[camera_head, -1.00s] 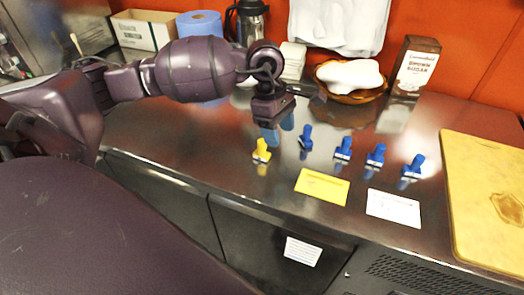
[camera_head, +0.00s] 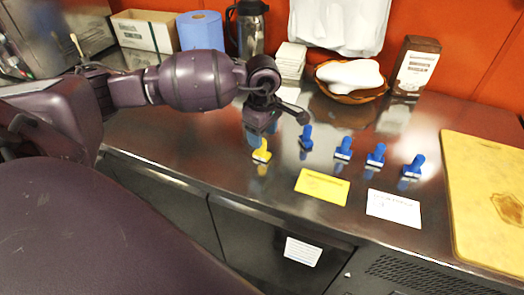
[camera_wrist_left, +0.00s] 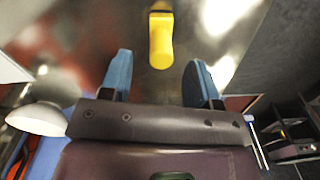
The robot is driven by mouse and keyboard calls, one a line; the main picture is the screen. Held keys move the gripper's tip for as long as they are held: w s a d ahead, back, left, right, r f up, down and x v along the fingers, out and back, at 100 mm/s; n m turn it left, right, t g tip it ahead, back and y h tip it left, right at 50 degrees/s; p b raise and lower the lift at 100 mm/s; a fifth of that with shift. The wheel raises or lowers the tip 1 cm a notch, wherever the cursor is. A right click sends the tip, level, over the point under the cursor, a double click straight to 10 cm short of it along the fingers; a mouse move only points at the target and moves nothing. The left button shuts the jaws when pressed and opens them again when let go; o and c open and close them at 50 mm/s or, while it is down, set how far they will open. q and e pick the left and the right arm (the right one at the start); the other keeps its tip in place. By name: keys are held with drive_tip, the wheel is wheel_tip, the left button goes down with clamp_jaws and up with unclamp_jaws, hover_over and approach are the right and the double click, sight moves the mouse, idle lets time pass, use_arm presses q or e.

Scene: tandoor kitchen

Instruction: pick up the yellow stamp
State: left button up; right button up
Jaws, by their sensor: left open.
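The yellow stamp (camera_head: 262,151) stands upright on the steel counter. My left gripper (camera_head: 256,138) is just above and beside it in the head view, partly covering its top. In the left wrist view the yellow stamp (camera_wrist_left: 161,42) lies ahead of my left gripper (camera_wrist_left: 160,72), roughly centred between the two blue fingertips. The fingers are apart with nothing between them. Whether a finger touches the stamp cannot be told. My right gripper is not in view.
Several blue stamps (camera_head: 343,149) stand in a row to the right. A yellow card (camera_head: 322,186) and a white card (camera_head: 393,208) lie in front of them. A cutting board (camera_head: 487,200) is at the right. A basket (camera_head: 350,96), carton (camera_head: 415,66) and paper roll (camera_head: 200,32) stand behind.

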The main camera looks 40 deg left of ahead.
use_arm(q)
drive_tip(key=shift+s+f, duration=0.1)
drive_tip(key=shift+f, duration=1.9)
drive_tip(key=c, duration=1)
wheel_tip(320, 180, up, 20)
drive_tip(key=shift+r+p, duration=0.1)
drive_tip(key=shift+p, duration=0.2)
